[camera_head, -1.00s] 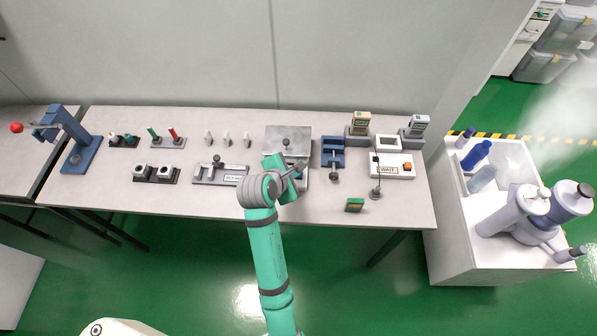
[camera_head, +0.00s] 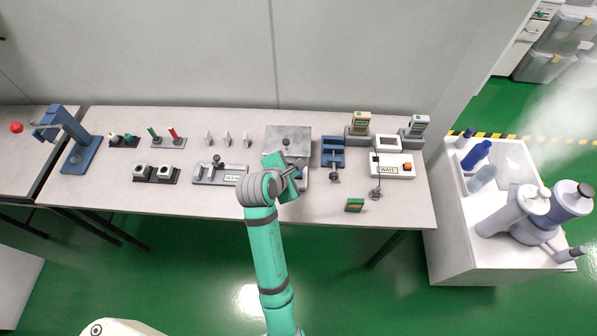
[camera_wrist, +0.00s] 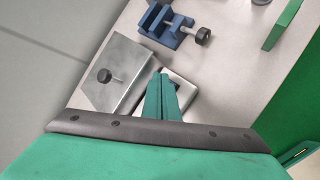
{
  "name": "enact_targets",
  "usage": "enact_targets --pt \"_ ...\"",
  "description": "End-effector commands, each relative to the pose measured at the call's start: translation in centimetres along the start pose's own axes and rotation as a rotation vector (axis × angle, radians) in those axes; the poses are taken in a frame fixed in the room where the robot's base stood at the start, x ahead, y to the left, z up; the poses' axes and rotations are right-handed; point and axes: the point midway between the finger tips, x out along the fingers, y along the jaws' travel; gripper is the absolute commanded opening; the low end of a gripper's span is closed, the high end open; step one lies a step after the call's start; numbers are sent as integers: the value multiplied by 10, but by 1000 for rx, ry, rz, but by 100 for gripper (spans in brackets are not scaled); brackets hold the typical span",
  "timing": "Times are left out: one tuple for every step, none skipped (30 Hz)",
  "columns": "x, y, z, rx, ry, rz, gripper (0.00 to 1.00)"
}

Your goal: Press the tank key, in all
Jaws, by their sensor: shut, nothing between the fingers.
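No label in view reads tank, so I cannot tell for sure which thing carries the tank key. A grey metal-topped box (camera_head: 288,132) with a black knob stands at the table's back middle; it also shows in the wrist view (camera_wrist: 128,62). A small pale-framed block (camera_wrist: 183,88) sits beside it, right under my fingers, its middle mostly hidden by them. My gripper (camera_wrist: 160,80) is shut and empty, fingertips over this block. Whether they touch it, I cannot tell. In the head view my own wrist hides the fingertips and most of the block.
A blue vise (camera_head: 333,152) stands right of the box, then a white WAIT panel (camera_head: 405,172) with an orange button. A green block (camera_head: 355,205) lies near the front edge. A grey slide fixture (camera_head: 205,175) lies to the left. The front middle of the table is clear.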

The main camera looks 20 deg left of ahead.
Motion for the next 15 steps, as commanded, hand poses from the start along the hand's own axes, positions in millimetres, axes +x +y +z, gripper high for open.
enact_targets --pt "-2 2 2 1 0 1 0" --pt "-3 2 2 1 0 1 0" --pt "-4 3 3 1 0 1 0" --pt "-4 4 3 0 0 1 0" --pt "-5 4 4 0 0 1 0" --pt "-5 4 4 0 0 1 0" --pt "-5 4 4 0 0 1 0" --pt "-5 4 4 0 0 1 0" --pt "-5 4 4 0 0 1 0" --pt "-5 4 4 0 0 1 0" --pt "-5 4 4 0 0 1 0" --pt "-5 4 3 0 0 1 0" --pt "-5 4 4 0 0 1 0" --pt "-5 4 4 0 0 2 0" --pt "-6 5 5 0 -1 2 0"
